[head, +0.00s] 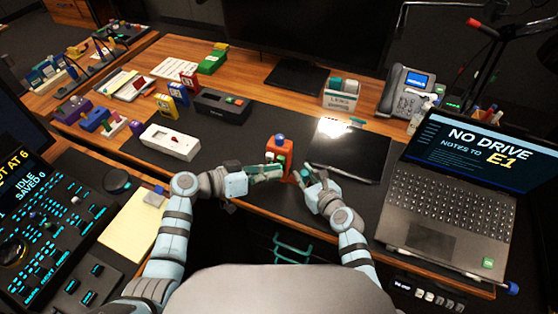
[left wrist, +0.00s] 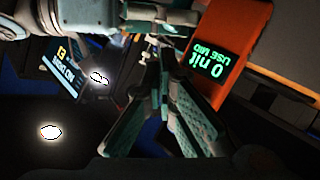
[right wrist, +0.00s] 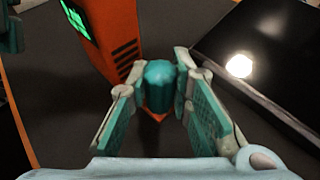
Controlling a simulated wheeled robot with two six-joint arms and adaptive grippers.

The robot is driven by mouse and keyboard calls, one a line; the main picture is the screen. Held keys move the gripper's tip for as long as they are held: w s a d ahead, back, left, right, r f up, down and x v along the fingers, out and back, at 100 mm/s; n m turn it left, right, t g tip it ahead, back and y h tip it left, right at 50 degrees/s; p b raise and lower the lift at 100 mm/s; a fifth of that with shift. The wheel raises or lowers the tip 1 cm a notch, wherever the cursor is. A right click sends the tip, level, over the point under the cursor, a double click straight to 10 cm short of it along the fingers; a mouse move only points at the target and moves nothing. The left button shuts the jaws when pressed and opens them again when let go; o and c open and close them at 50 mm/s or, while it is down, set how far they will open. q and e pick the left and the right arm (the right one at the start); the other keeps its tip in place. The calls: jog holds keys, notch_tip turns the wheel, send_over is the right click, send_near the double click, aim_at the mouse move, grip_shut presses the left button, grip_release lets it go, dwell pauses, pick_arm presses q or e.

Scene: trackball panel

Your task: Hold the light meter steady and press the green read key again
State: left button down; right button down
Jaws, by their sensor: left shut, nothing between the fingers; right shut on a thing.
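The orange light meter (head: 271,148) stands upright on the dark mat, with a blue dome on top. In the left wrist view, its side (left wrist: 252,30) carries a green display reading "0 nit USE MID". My right gripper (head: 306,172) is shut on a teal stub (right wrist: 160,88) beside the meter; I cannot tell how the stub joins it. The meter's vented orange side (right wrist: 115,35) rises just beyond. My left gripper (head: 279,171) is shut and empty, close in front of the meter; its fingertips meet left of the display in its wrist view. I cannot make out the green read key.
A glossy dark panel (head: 350,158) with a bright spot lies right of the meter. A laptop (head: 450,200) stands further right. A white box (head: 170,142) and a black device (head: 222,105) lie left and behind. A yellow pad (head: 130,225) lies front left.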

pick_arm(q)
jog(key=shift+w+d, duration=0.2)
jog(key=shift+w, duration=0.3)
dwell(0.7)
jog(key=shift+s, duration=0.1)
jog(key=shift+s+a, duration=0.35)
jog(key=shift+s, duration=0.45)
jog(key=s, duration=0.1)
jog(key=s+a, duration=0.1)
jog(key=s, duration=0.2)
jog(key=shift+s+a, duration=0.35)
jog(key=shift+a, duration=0.05)
dwell(0.5)
jog(key=s+a+r, duration=0.3)
jog(key=a+r, duration=0.2)
jog(key=a, duration=0.2)
jog(key=shift+r, duration=0.25)
